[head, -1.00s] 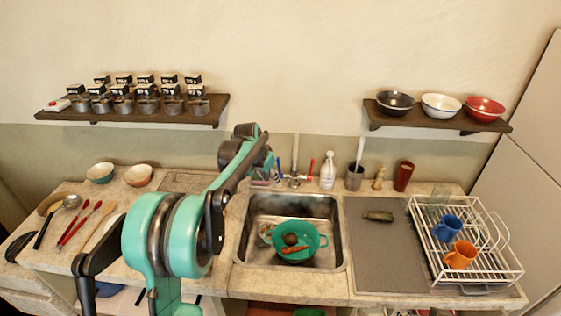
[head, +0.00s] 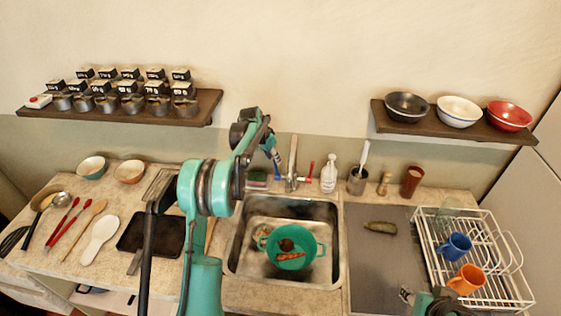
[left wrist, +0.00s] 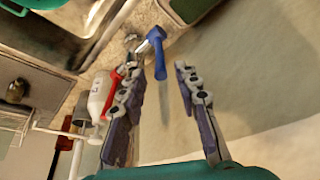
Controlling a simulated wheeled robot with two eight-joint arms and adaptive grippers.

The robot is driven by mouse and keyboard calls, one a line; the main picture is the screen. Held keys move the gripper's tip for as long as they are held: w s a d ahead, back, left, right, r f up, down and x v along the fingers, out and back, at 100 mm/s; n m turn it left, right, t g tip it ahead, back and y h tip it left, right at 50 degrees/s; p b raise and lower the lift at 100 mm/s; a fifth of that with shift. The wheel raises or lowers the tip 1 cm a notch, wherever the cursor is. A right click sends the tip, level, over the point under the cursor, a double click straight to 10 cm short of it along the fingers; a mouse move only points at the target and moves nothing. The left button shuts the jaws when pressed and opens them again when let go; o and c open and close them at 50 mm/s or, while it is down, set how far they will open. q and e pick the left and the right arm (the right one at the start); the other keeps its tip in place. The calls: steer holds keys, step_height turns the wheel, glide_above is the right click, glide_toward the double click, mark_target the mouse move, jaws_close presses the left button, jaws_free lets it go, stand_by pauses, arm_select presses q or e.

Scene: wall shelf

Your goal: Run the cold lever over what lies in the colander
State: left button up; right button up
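The green colander (head: 317,247) sits in the sink with a dark round item (head: 286,244) and an orange carrot-like piece (head: 290,257) in it. The tap (head: 292,165) stands behind the sink, with a red lever (head: 310,170) on its right. The blue lever (left wrist: 158,68) shows in the left wrist view between and just beyond the fingertips of my left gripper (left wrist: 158,80). That gripper (head: 270,147) is open, above and beside the tap's left side; contact is not visible. Part of my right gripper (head: 407,295) shows at the bottom right; its opening is unclear.
A white bottle (head: 329,174) and a grey utensil cup (head: 356,181) stand right of the tap. A sponge holder (head: 257,181) is on its left. A dish rack (head: 490,270) with mugs is at the right. Jars stand on the left shelf (head: 205,110).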

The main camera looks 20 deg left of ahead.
arm_select(q)
steer(key=x, duration=0.7)
steer(key=shift+w+d+f+b, duration=0.1)
steer(key=shift+w+f+b, duration=0.05)
steer(key=shift+f+b, duration=0.25)
jaws_close()
